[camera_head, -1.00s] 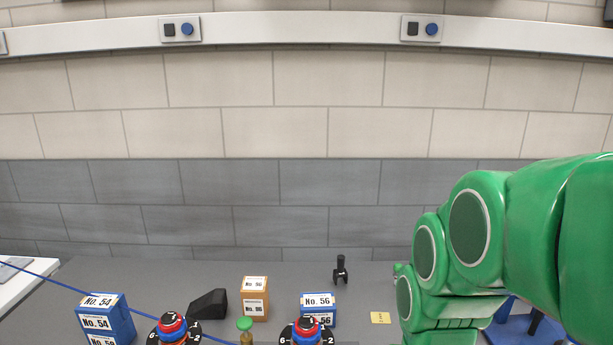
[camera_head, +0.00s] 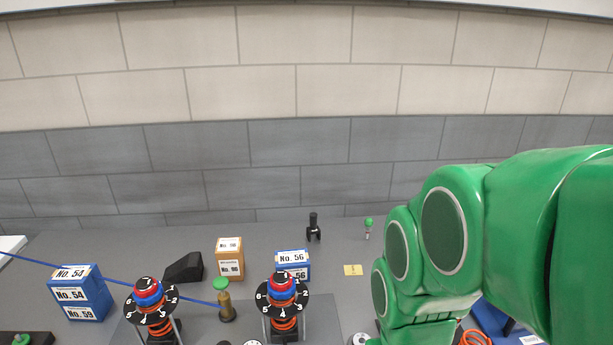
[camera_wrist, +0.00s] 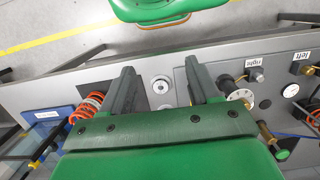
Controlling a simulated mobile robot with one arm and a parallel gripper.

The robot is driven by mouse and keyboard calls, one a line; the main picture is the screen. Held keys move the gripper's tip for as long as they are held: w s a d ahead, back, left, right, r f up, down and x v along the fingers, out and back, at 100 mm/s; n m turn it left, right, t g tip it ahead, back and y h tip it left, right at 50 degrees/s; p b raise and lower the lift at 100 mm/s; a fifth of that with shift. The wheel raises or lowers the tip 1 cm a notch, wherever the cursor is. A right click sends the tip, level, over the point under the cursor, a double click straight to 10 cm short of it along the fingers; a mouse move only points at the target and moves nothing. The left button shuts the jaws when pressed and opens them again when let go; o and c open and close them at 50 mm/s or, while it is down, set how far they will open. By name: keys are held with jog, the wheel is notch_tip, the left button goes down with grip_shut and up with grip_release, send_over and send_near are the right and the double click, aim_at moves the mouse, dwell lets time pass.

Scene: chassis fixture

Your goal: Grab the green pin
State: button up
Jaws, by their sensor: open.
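Two green-topped things show in the head view, and I cannot tell for sure which is the green pin. One is a small upright pin with a green head (camera_head: 368,228) at the back of the table, just left of my arm. The other is a brass post with a green cap (camera_head: 222,297) between two numbered dials. A green cap (camera_wrist: 281,154) shows at the lower right of the wrist view. My gripper (camera_wrist: 160,78) is open and empty in the wrist view, its fingers over the grey fixture edge. My arm hides the gripper in the head view.
Two numbered dials on orange springs, left (camera_head: 153,308) and right (camera_head: 283,300), stand at the front. Boxes include a blue one (camera_head: 80,293) and a brown one (camera_head: 229,258). A black clamp-like part (camera_head: 313,228) stands near the wall. A blue cable crosses the left side.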

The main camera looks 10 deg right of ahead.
jog(key=w+d+f+t, duration=0.1)
jog(key=w+f+t, duration=0.15)
jog(key=w, duration=0.85)
jog(key=w+d+f+t, duration=0.2)
jog(key=w+t, duration=0.1)
jog(key=w, duration=0.8)
jog(key=w+d+f+t, duration=0.1)
jog(key=w+f+t, duration=0.1)
jog(key=w, duration=0.9)
jog(key=m+t+h, duration=0.2)
jog(key=t+h, duration=0.1)
jog(key=t, duration=0.5)
send_near(368, 222)
jog(key=x, duration=0.6)
jog(key=shift+d+f, duration=0.3)
jog(key=shift+f, duration=0.05)
jog(key=shift+f+x, duration=0.15)
jog(key=shift+x, duration=1.7)
jog(key=shift+f+x, duration=0.1)
jog(key=shift+x, duration=1.75)
jog(key=shift+a, duration=0.1)
jog(key=c, duration=1)
jog(key=shift+r, duration=0.1)
jog(key=shift+c, duration=0.2)
